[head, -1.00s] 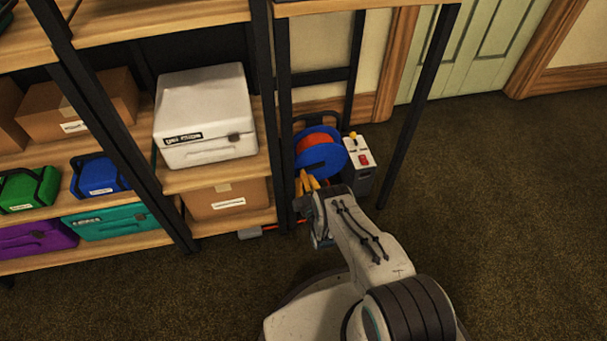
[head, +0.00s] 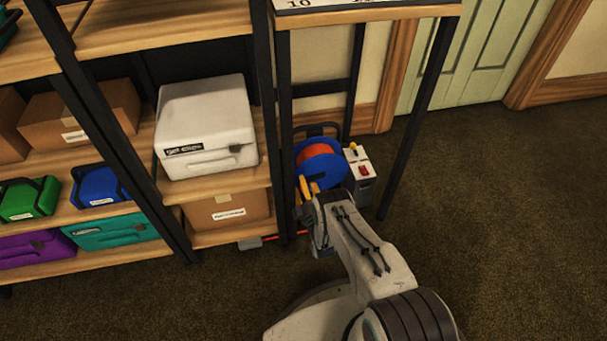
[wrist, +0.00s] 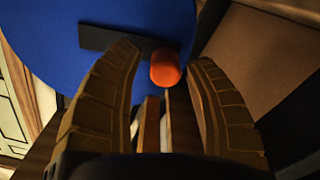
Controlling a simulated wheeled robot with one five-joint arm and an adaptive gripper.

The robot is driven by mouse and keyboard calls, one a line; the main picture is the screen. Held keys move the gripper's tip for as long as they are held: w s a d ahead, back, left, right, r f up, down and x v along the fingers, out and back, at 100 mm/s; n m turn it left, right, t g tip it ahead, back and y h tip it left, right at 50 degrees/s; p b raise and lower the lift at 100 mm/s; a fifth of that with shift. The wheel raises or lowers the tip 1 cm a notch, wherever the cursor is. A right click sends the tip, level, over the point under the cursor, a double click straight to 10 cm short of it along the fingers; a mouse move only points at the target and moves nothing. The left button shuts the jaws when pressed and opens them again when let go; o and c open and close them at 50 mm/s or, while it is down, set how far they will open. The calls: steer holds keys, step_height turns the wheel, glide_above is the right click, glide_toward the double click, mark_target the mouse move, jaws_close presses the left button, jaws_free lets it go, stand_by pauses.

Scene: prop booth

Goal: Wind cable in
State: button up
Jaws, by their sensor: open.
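The cable reel (head: 335,165) has blue flanges and orange cable (head: 316,155) wound on it. It stands low under the tall open rack. The reel's blue face (wrist: 60,40) fills the upper left of the wrist view, with a dark crank arm (wrist: 95,37) across it. An orange crank knob (wrist: 165,68) sticks out from the arm. My gripper (wrist: 168,75) is open, its yellow fingers spread on either side of the knob, with gaps visible. In the head view my gripper (head: 309,188) is at the reel's lower left front. The knob cannot be made out there.
A white control box (head: 359,172) with a red switch stands right of the reel. A rack post (head: 415,120) stands farther right. A grey plug (head: 249,243) with orange cable lies on the floor, lower left. Shelves with cases (head: 206,130) fill the left. Carpet at right is clear.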

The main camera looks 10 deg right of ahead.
steer(key=shift+r, duration=4.25)
steer(key=s+f+p, duration=0.1)
steer(key=s+f, duration=0.5)
steer(key=f, duration=0.3)
steer(key=shift+w+d+f+b, duration=0.1)
steer(key=shift+w+f+b, duration=0.1)
steer(key=shift+w+b, duration=0.8)
steer(key=shift+w+a+f+b, duration=0.1)
steer(key=shift+w+f+b, duration=0.1)
steer(key=shift+w+b, duration=0.75)
steer(key=shift+w+d+f+b, duration=0.15)
steer(key=shift+w+b, duration=0.45)
steer(key=shift+w, duration=0.75)
steer(key=shift+c, duration=0.3)
jaws_close()
